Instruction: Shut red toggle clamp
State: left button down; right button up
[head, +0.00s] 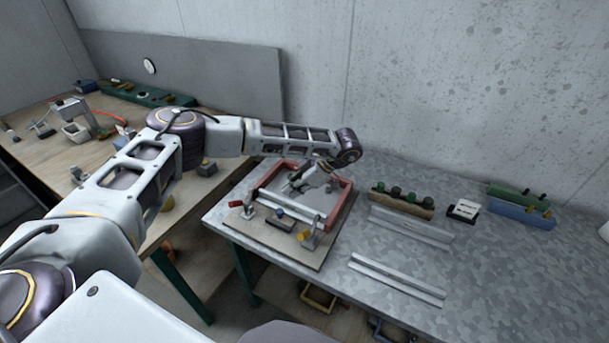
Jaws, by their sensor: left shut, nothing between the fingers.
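The red toggle clamp (246,211) is a small metal clamp with a red-tipped handle. It sits at the front left of the fixture board (285,246), and its handle points out to the left. A second clamp (311,237), with a yellow-orange tip, sits at the front right of the board. A red-sided frame (338,203) with a light panel lies between and behind the clamps. My left gripper (291,187) is shut and empty above this frame, behind and to the right of the red clamp and apart from it. My right gripper is not in view.
Metal rails (398,279) lie on the grey table to the right. A wooden block with dark and green knobs (402,200), a small white-topped box (464,210) and green and blue blocks (520,213) stand behind. A wooden bench (32,152) with tools is at left.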

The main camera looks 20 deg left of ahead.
aim_at(232, 204)
jog(key=k, duration=1)
